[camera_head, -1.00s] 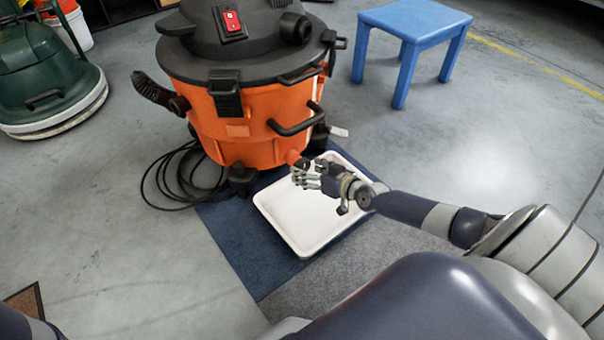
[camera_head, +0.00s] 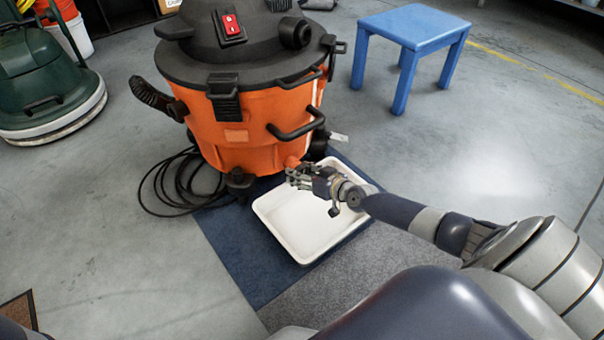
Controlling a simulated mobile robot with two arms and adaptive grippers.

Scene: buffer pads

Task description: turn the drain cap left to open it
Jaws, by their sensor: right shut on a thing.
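The orange shop vacuum (camera_head: 245,125) stands on the floor with its black lid and red switch upward. Its orange drain spout (camera_head: 293,161) sticks out low on the right side of the tank. My right gripper (camera_head: 298,174) is at the end of this spout, shut on the drain cap. The fingers cover most of the cap, so its turn angle cannot be made out. A white tray (camera_head: 290,236) lies below the gripper and spout, and no liquid shows in it. My left gripper is out of view.
The tray rests on a dark blue mat (camera_head: 232,255) beside a grey mat (camera_head: 310,293). A black cord (camera_head: 160,190) lies coiled left of the vacuum. A blue stool (camera_head: 415,30) stands behind right; a green floor machine (camera_head: 45,75) stands at left.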

